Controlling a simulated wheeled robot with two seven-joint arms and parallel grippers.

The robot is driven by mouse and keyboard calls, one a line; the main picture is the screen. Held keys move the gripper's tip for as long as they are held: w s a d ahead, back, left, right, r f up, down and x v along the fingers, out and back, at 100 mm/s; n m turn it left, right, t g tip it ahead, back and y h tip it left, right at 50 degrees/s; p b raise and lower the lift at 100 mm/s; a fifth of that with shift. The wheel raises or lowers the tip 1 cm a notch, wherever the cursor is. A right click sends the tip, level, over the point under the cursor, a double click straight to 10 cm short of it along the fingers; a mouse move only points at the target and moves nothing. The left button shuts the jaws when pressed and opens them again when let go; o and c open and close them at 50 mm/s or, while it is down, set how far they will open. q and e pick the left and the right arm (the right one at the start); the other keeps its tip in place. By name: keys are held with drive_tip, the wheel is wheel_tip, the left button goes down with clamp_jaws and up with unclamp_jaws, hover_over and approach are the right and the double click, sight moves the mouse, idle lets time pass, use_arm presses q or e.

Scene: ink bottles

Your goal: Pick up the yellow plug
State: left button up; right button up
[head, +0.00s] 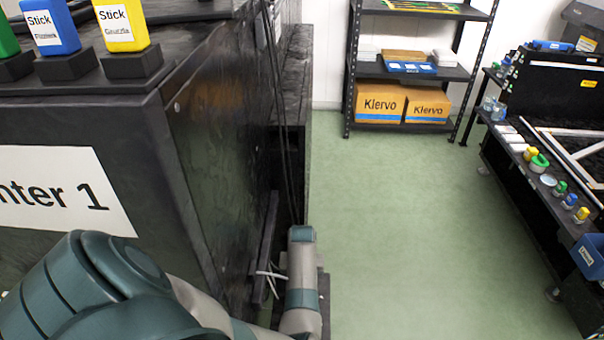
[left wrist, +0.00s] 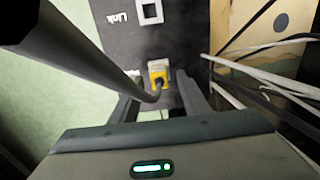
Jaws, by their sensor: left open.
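The yellow plug (left wrist: 157,70) shows in the left wrist view, small and near the middle, at the lower part of a dark panel (left wrist: 185,40). A dark thick cable (left wrist: 85,58) curves from it toward the upper left. My left gripper (left wrist: 158,88) is open, with one finger on each side of the plug in the picture. I cannot tell whether the fingers touch it. In the head view my left arm reaches down beside the dark cabinet; its gripper and the plug are not visible there. My right gripper is in neither view.
White and black cables (left wrist: 265,85) hang right of the left gripper. The dark cabinet (head: 200,140), with yellow (head: 121,25) and blue (head: 52,25) bottles on top, stands close to my left arm. Green floor (head: 400,220) is clear between it and the right workbench (head: 520,185).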

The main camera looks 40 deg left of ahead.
use_arm(q)
drive_tip(key=shift+f, duration=0.5)
drive_tip(key=c, duration=1)
